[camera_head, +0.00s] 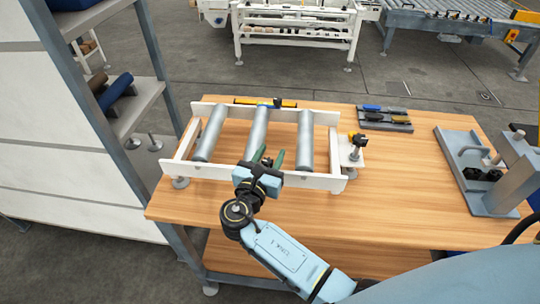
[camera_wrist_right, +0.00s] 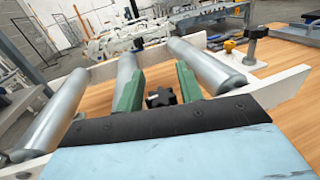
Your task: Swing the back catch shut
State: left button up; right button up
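The roller frame (camera_head: 181,143) is a pale frame with three grey rollers on the wooden table. A yellow bar with a dark knob, which looks like the back catch (camera_head: 262,102), lies along its far rail. I cannot tell whether it is latched. My right gripper (camera_head: 268,157) is over the near part of the frame, between the middle and right rollers, well short of that bar. Its green fingers stand apart in the right wrist view (camera_wrist_right: 159,90). A black star knob (camera_wrist_right: 160,98) shows between them, with gaps on both sides. My left gripper is out of view.
A bracket with an orange-and-black knob (camera_head: 357,140) stands at the frame's right end. A tool tray (camera_head: 385,125) lies behind it. A grey metal fixture (camera_head: 470,165) stands on the right. A shelf rack (camera_head: 140,105) is at left.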

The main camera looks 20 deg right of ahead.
jog(key=shift+o, duration=0.9)
jog(key=b+v, duration=0.1)
jog(key=v, duration=1.2)
jog(key=shift+s+a, duration=0.15)
